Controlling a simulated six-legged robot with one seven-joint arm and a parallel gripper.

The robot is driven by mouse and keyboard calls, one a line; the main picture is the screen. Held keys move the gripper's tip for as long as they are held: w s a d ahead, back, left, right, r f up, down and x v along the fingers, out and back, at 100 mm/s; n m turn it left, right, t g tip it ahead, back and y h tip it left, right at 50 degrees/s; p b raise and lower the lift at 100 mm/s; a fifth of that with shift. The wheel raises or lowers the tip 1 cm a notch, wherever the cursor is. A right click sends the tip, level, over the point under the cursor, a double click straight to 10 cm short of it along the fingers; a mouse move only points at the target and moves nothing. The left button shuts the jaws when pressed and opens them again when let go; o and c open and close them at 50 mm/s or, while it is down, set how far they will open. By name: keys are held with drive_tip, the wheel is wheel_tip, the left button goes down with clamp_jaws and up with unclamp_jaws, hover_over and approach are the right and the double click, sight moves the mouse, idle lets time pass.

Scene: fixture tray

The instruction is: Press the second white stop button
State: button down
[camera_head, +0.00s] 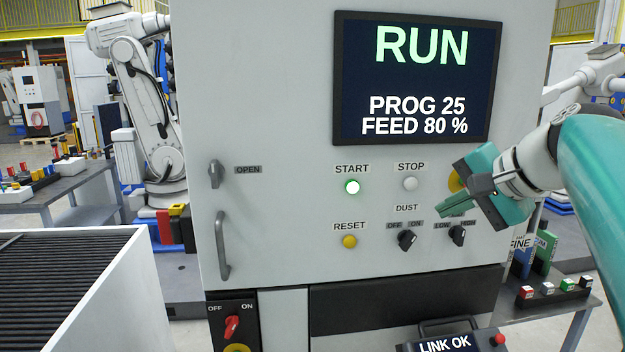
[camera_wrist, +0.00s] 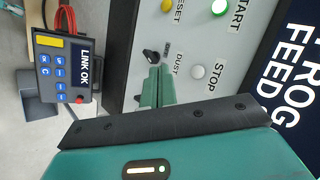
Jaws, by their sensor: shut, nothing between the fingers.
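The white STOP button (camera_head: 410,184) is round and sits under its STOP label on the grey machine panel. It also shows in the wrist view (camera_wrist: 198,71), to the right of my fingertips. Only one button labelled STOP is visible. My gripper (camera_head: 443,210) is green, shut and empty, in front of the panel to the right of and slightly below the button. In the wrist view its closed fingers (camera_wrist: 158,82) point toward the panel near the DUST switch. The fingertips look apart from the button; contact with the panel cannot be told.
The START button (camera_head: 353,187) glows green, left of STOP. A yellow RESET button (camera_head: 349,241), a DUST knob (camera_head: 407,240) and a LOW/HIGH knob (camera_head: 457,235) sit lower. My gripper partly hides a yellow part (camera_head: 455,181). The screen (camera_head: 416,80) reads RUN. A LINK OK pendant (camera_head: 450,343) is below.

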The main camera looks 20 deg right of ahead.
sight(426, 187)
drive_tip(key=shift+w+d, duration=0.4)
drive_tip(key=shift+w, duration=1.05)
drive_tip(key=shift+w+d, duration=0.45)
drive_tip(key=shift+w, duration=0.95)
drive_tip(key=shift+w+d, duration=0.4)
drive_tip(key=shift+w, duration=1.05)
drive_tip(key=shift+w, duration=0.1)
drive_tip(key=shift+w+d+f, duration=0.1)
drive_tip(key=shift+w, duration=0.25)
drive_tip(key=shift+w+d, duration=0.15)
drive_tip(key=shift+w, duration=0.3)
drive_tip(key=shift+s+a, duration=0.25)
drive_tip(key=shift+s, duration=0.6)
drive_tip(key=s, duration=0.2)
drive_tip(key=s+a, duration=0.1)
drive_tip(key=s, duration=0.1)
drive_tip(key=shift+s+a, duration=0.2)
drive_tip(key=shift+s, duration=0.2)
